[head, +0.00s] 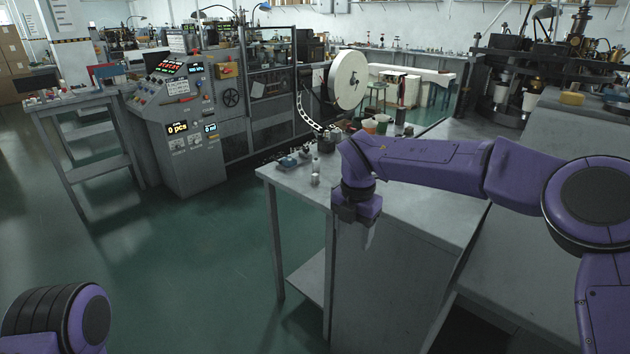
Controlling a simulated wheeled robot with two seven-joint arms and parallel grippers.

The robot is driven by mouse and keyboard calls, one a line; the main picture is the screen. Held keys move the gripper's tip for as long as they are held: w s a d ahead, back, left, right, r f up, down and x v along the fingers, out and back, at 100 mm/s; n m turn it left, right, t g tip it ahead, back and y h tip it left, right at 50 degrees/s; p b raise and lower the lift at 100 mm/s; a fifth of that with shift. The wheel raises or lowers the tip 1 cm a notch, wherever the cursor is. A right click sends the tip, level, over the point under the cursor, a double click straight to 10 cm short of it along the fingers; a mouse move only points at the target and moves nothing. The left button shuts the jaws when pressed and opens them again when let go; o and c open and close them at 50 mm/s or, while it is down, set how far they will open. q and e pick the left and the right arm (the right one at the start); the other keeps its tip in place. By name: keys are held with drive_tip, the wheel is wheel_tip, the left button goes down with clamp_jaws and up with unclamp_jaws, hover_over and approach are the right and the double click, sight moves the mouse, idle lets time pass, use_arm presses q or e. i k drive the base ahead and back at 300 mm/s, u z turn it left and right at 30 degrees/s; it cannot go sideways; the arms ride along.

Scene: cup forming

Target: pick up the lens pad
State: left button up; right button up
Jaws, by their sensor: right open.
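I cannot make out for sure which thing is the lens pad. A small yellow, pad-like block (572,98) lies on the machine bench at the upper right, and small items stand at the far end of the grey table. My right gripper (356,232) points down near the table's left edge, open, with nothing seen between its fingers. It is well apart from the yellow block. Of my left arm only a purple link shows at the lower left; its gripper is out of view.
The grey table (430,205) has a bare top near my right arm. Small dark fittings (290,162) and cups (370,126) stand at its far end. A control console (180,115) and a machine with a white disc (347,80) stand behind. Green floor at left is free.

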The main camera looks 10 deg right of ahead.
sight(315, 180)
drive_tip(key=i, duration=1.5)
